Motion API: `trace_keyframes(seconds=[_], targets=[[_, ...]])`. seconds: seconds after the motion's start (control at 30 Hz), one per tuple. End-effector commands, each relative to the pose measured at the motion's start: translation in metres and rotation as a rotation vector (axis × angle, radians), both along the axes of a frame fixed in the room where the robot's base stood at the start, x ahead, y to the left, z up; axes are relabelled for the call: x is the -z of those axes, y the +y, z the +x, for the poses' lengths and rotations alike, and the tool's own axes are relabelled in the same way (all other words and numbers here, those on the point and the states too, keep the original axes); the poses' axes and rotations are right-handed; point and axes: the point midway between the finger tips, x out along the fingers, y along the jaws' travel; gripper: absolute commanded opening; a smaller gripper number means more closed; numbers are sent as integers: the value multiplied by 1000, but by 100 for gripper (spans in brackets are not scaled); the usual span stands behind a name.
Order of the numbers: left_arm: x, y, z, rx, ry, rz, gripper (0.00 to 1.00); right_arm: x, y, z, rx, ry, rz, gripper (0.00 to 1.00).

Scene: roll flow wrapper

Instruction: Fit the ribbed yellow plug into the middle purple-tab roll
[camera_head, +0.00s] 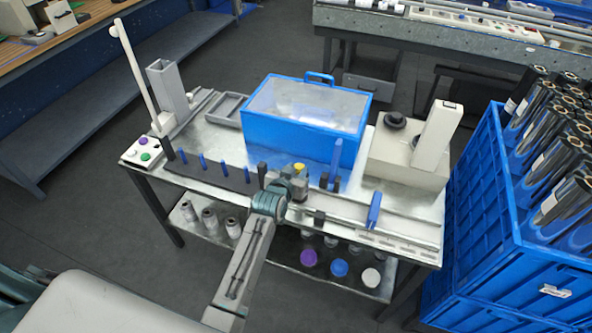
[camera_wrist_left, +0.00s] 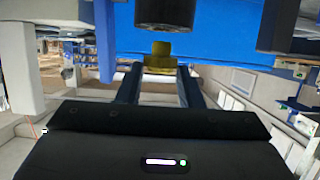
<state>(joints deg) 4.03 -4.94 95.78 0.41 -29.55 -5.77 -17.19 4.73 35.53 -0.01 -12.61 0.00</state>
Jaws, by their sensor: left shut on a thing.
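The yellow plug (camera_head: 299,167) shows at the tip of my left gripper (camera_head: 297,175), above the worktable by the blue-framed machine. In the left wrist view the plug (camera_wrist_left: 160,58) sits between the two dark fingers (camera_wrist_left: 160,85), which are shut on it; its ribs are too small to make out. On the table's lower shelf are a purple disc (camera_head: 309,258), a blue disc (camera_head: 340,267) and a white disc (camera_head: 370,277). I cannot tell which roll is the middle purple-tab one. My right gripper is not in view.
The blue machine with a clear cover (camera_head: 290,137) stands just behind the gripper. A beige unit (camera_head: 408,160) stands to its right. Grey rolls (camera_head: 210,219) stand on the lower shelf at left. A blue crate (camera_head: 505,210) of dark rolls is at right.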

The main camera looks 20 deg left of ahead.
Motion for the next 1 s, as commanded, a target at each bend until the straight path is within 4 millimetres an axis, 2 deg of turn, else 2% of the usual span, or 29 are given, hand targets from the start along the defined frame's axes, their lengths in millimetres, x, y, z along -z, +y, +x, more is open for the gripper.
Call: trace_keyframes(seconds=[1.0], targets=[[0,0,0,0,0,0,12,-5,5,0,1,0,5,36]])
